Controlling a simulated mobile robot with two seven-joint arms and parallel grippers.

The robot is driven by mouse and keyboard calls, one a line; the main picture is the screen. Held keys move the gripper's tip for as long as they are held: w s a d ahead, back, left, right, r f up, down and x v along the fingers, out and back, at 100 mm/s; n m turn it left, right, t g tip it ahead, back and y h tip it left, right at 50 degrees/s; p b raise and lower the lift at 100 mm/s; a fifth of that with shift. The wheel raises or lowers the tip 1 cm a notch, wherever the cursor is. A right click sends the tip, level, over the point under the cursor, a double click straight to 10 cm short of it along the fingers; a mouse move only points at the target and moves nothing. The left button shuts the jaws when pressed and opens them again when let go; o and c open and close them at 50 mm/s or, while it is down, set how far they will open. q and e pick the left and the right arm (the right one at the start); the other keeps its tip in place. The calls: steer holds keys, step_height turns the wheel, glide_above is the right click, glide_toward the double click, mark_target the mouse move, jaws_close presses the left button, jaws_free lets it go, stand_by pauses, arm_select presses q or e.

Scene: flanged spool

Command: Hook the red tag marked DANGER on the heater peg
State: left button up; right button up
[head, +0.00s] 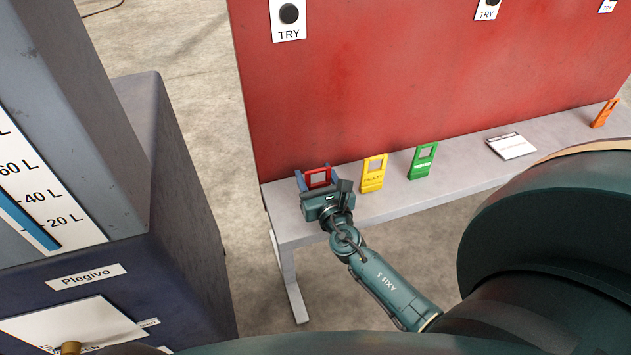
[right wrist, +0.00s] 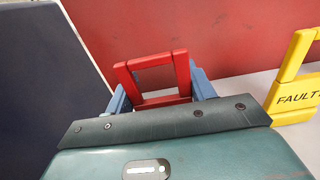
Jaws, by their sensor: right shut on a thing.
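A red tag (head: 319,170) with a rectangular opening is at the left end of the grey shelf (head: 400,197). My right gripper (head: 317,182) is shut on it, with one blue finger at each side. In the right wrist view the red tag (right wrist: 150,59) stands between the fingers of the gripper (right wrist: 156,88). Its lower part and any lettering are hidden behind the gripper body. I cannot tell whether the tag touches the shelf. No peg in view is legibly marked heater. My left gripper is not in view.
A yellow tag (head: 373,174), also in the right wrist view (right wrist: 297,60), stands right of the red one. Beyond are a green tag (head: 423,161), a white card (head: 511,146) and an orange tag (head: 604,114). A red panel (head: 400,80) rises behind. A dark cabinet (head: 170,290) stands left.

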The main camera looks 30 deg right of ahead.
steer(key=shift+f, duration=0.2)
steer(key=o, duration=1)
